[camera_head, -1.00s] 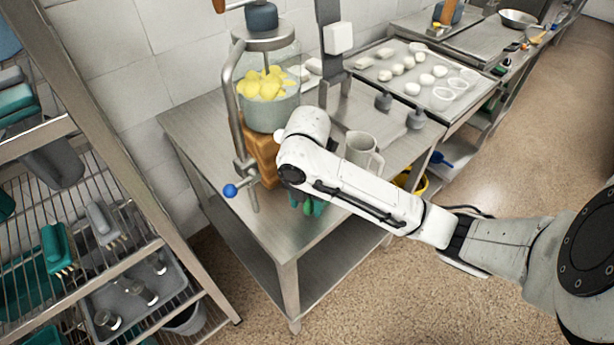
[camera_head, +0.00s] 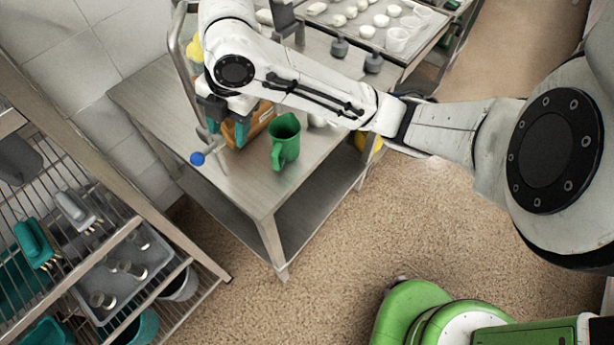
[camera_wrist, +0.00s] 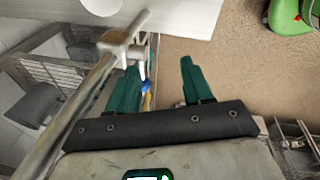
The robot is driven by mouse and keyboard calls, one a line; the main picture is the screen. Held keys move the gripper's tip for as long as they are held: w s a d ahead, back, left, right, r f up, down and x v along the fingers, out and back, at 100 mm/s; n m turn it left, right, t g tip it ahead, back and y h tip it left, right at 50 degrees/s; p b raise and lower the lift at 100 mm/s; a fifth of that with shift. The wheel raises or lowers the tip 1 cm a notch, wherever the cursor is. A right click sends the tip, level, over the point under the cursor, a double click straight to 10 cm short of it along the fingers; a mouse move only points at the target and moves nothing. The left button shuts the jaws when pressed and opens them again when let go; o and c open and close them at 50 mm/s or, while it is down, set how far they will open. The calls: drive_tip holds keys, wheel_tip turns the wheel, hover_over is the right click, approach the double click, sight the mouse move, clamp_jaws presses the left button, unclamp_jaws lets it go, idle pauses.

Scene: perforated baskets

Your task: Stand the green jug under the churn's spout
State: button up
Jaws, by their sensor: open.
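The green jug (camera_head: 284,142) stands upright on the steel table, open top up, to the right of the churn's spout and apart from it. The churn is mostly hidden behind my arm; its orange-brown base (camera_head: 262,118) and yellow contents show in part. The spout's tap has a blue knob (camera_head: 197,158), also seen between the fingers in the wrist view (camera_wrist: 147,87). My gripper (camera_head: 228,128), with teal fingers, is open and empty close to the tap, left of the jug. In the wrist view my gripper (camera_wrist: 158,78) has its fingers well apart; the jug is not seen there.
The steel table (camera_head: 245,190) is bare in front of the jug and tap. A pale mug is mostly hidden behind my arm. A wire rack (camera_head: 150,215) with trays stands at left. A tray of white pieces (camera_head: 372,25) lies behind.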

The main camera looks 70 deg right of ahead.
drive_tip(key=w+a+r+m+t+y, duration=0.1)
drive_tip(key=w+a+m+t+y, duration=0.25)
drive_tip(key=a, duration=0.55)
drive_tip(key=s+a+f+m, duration=0.2)
drive_tip(key=a+f+m, duration=0.3)
drive_tip(key=f+m, duration=0.15)
drive_tip(key=s+d+f+m+g+h, duration=0.25)
drive_tip(key=s+f+m, duration=0.25)
drive_tip(key=s+f, duration=0.5)
drive_tip(key=s+d+f+m+g+h, duration=0.1)
drive_tip(key=s+d+f, duration=0.1)
drive_tip(key=s, duration=0.4)
drive_tip(key=s+d+f+m+g+h, duration=0.1)
drive_tip(key=s+d+f+m, duration=0.1)
drive_tip(key=s+d, duration=0.2)
drive_tip(key=shift+s+d+f+m+h, duration=0.2)
drive_tip(key=shift+s+m+h, duration=0.1)
drive_tip(key=shift+s, duration=0.85)
drive_tip(key=shift+o, duration=0.2)
drive_tip(key=shift+a, duration=0.1)
